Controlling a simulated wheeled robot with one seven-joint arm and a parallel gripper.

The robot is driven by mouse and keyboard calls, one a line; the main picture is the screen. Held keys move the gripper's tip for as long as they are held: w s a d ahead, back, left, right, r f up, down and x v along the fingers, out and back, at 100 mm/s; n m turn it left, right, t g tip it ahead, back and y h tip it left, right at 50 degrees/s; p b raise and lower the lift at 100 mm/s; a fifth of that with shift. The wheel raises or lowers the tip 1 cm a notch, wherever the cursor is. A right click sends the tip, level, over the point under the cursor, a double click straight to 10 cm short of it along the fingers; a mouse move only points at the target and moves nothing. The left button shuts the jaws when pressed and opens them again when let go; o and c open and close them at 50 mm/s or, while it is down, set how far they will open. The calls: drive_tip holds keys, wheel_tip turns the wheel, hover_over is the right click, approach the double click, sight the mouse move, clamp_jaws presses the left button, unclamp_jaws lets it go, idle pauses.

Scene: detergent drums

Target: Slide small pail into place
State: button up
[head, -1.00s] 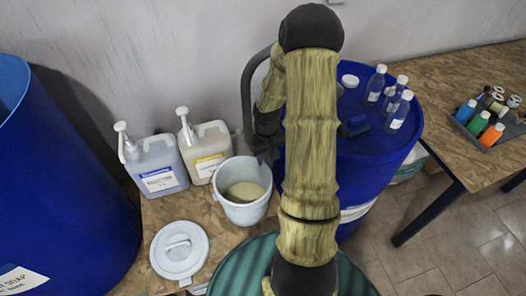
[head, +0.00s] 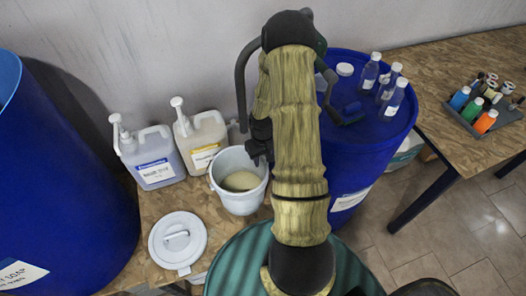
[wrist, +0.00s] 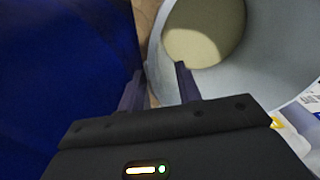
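The small pail (head: 218,187) is light grey-white, open and upright, with cream-coloured contents at its bottom. It stands on the wooden table, left of the large blue drum. It also fills the upper right of the wrist view (wrist: 263,75). My gripper (head: 261,158) is at the pail's right rim in the head view, partly hidden by my arm. In the wrist view my gripper (wrist: 158,88) has its fingers apart. One finger overlaps the pail's inner wall and the other is outside, beside the blue drum. I cannot tell whether either touches the wall.
Two pump jugs (head: 152,158) (head: 203,143) stand behind and left of the pail. A white lid (head: 178,240) lies in front. The blue drum (head: 365,160) on the right carries clear bottles (head: 392,98). Another blue drum (head: 60,190) stands left. A green drum (head: 235,265) is nearest.

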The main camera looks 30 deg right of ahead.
drive_tip(key=shift+f, duration=0.3)
clamp_jaws()
idle(1.3)
